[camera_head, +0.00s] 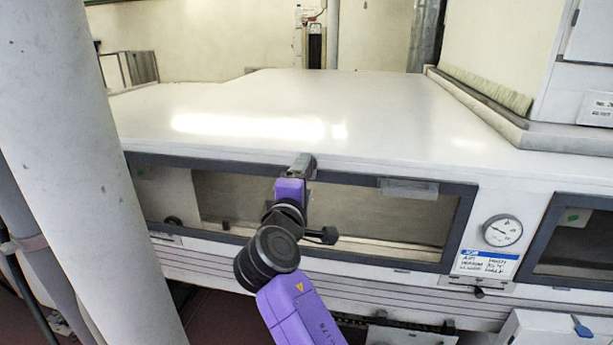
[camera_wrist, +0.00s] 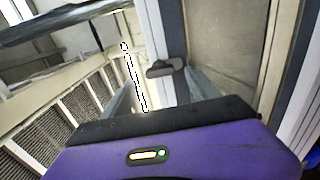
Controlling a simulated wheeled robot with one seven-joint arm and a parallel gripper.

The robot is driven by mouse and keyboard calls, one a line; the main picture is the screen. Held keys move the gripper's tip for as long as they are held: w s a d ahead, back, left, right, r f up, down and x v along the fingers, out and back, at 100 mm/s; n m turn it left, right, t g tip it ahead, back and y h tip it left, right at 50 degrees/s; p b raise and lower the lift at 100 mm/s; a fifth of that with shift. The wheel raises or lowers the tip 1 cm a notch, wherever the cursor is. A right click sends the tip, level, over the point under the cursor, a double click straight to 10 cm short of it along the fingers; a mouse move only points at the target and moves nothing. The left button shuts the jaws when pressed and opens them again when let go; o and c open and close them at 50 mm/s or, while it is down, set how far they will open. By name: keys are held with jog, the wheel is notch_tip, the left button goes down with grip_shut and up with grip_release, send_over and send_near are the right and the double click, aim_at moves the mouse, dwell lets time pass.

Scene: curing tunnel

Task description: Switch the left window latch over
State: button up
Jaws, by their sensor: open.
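The left window (camera_head: 335,215) is a long dark-framed pane in the tunnel's front, below the white top. My gripper (camera_head: 303,164) is at the upper edge of its frame, near the middle, with the purple wrist below it. In the wrist view, my gripper (camera_wrist: 158,82) has its two grey fingers apart. A small dark grey latch (camera_wrist: 165,68) shows at the window frame, between or just beyond the fingertips; I cannot tell whether they touch it. In the head view, my gripper covers that spot, and the latch cannot be told apart from the fingers.
A grey plate (camera_head: 409,188) sits on the frame to the right. A round gauge (camera_head: 502,230) and a blue-and-white label (camera_head: 485,264) are right of the window. A second window (camera_head: 579,242) is farther right. A thick pale column (camera_head: 82,170) stands at left. The tunnel top (camera_head: 270,95) is clear.

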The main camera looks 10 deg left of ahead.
jog(key=s, duration=0.4)
jog(key=shift+s+b, duration=0.15)
jog(key=shift+b, duration=0.25)
jog(key=shift+a, duration=0.1)
